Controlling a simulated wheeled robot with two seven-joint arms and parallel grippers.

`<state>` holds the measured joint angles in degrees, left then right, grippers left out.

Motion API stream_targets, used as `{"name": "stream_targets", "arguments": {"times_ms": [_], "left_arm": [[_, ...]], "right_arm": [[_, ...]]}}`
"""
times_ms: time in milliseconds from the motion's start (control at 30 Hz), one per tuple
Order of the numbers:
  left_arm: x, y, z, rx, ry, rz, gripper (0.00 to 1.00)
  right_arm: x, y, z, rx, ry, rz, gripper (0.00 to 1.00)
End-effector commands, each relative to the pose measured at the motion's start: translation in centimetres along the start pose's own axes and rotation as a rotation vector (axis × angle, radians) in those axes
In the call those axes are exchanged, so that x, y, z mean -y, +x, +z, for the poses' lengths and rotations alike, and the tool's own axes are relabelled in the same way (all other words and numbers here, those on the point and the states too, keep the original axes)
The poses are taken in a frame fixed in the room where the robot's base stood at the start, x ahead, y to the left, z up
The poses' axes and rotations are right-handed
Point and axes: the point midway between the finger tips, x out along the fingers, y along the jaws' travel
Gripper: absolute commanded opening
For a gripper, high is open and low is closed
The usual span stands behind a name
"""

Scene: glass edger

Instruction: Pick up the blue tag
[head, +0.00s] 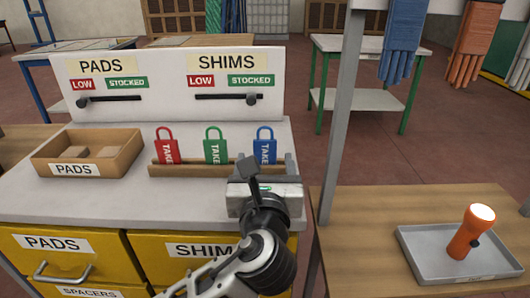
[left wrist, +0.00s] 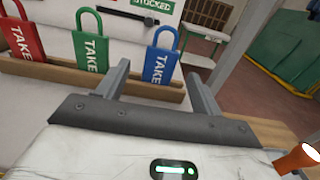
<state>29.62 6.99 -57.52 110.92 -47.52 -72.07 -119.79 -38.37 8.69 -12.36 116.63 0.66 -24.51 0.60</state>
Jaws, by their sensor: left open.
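The blue tag (head: 264,147) stands at the right end of a wooden holder (head: 190,171), its loop upward, with the word TAKE on it. It also shows in the left wrist view (left wrist: 158,66). My left gripper (head: 268,163) is open, just in front of the blue tag. In the left wrist view its two fingers (left wrist: 158,85) are spread, and the blue tag appears between them, beyond the tips. Nothing is held. A green tag (head: 215,147) and a red tag (head: 166,147) stand to the left in the same holder. My right gripper is not in view.
A PADS box (head: 133,155) sits left of the holder. Behind is a white board (head: 168,100) with two sliders. To the right, a grey tray (head: 420,268) holds an orange flashlight (head: 468,238). A grey post (head: 343,120) rises right of the counter.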

Motion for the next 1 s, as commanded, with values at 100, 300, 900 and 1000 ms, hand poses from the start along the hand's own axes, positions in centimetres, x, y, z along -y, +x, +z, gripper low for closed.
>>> {"name": "stream_targets", "arguments": {"times_ms": [100,300,900,1000], "left_arm": [[0.0,0.8,0.0,0.0,0.001,0.0,0.66],[0.0,3.8,-0.3,0.0,0.001,0.001,0.66],[0.1,5.4,-0.4,-0.001,0.001,-0.002,0.19],[0.1,5.3,-0.4,-0.001,0.001,-0.002,0.19]], "right_arm": [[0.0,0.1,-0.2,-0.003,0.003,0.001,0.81],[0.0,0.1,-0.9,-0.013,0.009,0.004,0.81],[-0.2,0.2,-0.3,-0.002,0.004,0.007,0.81],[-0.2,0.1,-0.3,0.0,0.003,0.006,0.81]]}}
